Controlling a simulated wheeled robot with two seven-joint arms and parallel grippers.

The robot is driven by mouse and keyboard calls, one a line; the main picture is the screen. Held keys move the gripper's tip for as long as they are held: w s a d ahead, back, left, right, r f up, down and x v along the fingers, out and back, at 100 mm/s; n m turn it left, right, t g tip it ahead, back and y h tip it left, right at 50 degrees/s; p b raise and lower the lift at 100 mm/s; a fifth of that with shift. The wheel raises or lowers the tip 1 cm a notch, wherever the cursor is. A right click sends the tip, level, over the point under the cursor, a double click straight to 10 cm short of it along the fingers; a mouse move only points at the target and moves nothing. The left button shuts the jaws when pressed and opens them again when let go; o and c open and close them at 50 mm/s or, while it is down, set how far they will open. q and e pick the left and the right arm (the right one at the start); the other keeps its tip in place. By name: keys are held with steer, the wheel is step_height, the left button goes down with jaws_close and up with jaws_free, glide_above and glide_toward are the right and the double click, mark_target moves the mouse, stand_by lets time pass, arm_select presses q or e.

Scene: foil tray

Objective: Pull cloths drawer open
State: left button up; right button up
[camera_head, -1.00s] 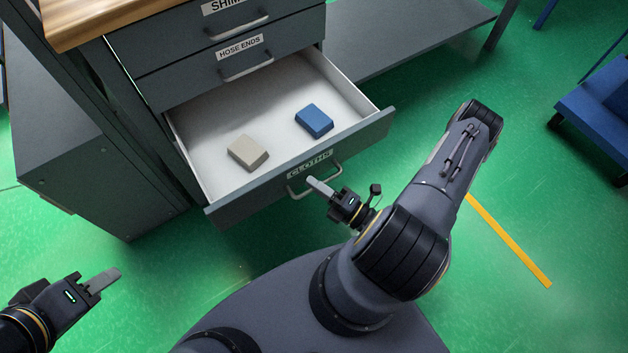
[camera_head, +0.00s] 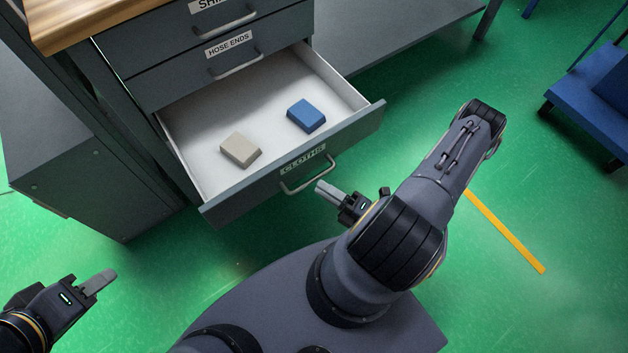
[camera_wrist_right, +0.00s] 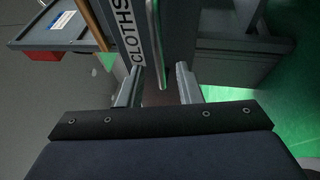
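The cloths drawer (camera_head: 290,188) stands well out from the grey cabinet, its white inside showing. It bears a CLOTHS label (camera_head: 303,159), also seen in the right wrist view (camera_wrist_right: 129,32), and a bar handle (camera_head: 310,184). A beige block (camera_head: 240,150) and a blue block (camera_head: 306,115) lie in it.
The HOSE ENDS drawer (camera_head: 180,68) above is shut. A wooden worktop (camera_head: 90,22) is at upper left and a grey low shelf (camera_head: 390,35) behind. A blue stand (camera_head: 590,95) is at right. Green floor (camera_head: 540,190) is open at right.

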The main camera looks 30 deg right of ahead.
steer(key=shift+v, duration=1.5)
steer(key=s+a+r+m+g, duration=0.1)
steer(key=a+r+m+g, duration=0.2)
steer(key=r+m+g, duration=1.05)
steer(key=a+r+m+g, duration=0.3)
steer(key=r+m+g, duration=0.35)
steer(key=m, duration=1.35)
step_height(320, 180, up, 33)
steer(key=d+n+t+h+p, duration=0.1)
steer(key=n+t+h+p, duration=0.3)
steer(key=p, duration=2.2)
steer(key=n+t, duration=0.3)
steer(key=n, duration=0.1)
steer(key=shift+d+h, duration=0.25)
steer(key=shift+h, duration=0.05)
